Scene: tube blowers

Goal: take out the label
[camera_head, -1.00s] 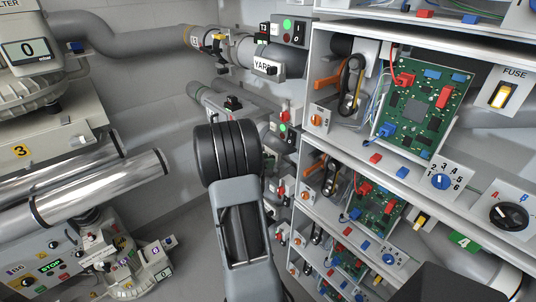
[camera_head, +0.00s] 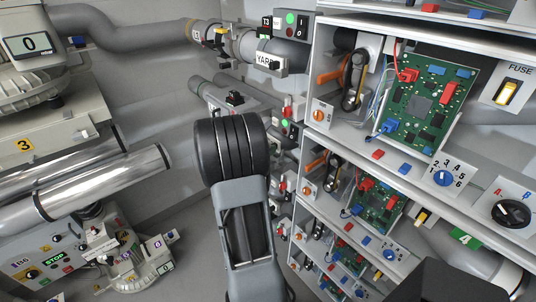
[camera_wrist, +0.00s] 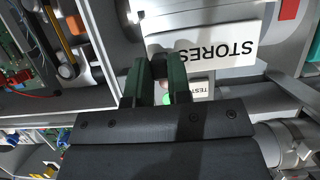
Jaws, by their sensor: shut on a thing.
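A white label with STORES in black letters (camera_wrist: 225,40) shows upside down in the wrist view, beyond my fingertips. My gripper (camera_wrist: 161,66) has dark green fingers close together at the label's lower left edge. It is shut on a small dark part at that edge, which looks like the label's grip; the contact is partly hidden. In the head view my arm hides the gripper and this label. Another white label, YARD (camera_head: 267,61), sits on a grey pipe at the upper middle of the head view.
Shelves with green circuit boards (camera_head: 425,105), knobs and switches stand close on the right. Shiny metal pipes (camera_head: 110,182) and a control panel (camera_head: 50,255) are at the left. A small TEST plate (camera_wrist: 203,88) and green button lie below the STORES label.

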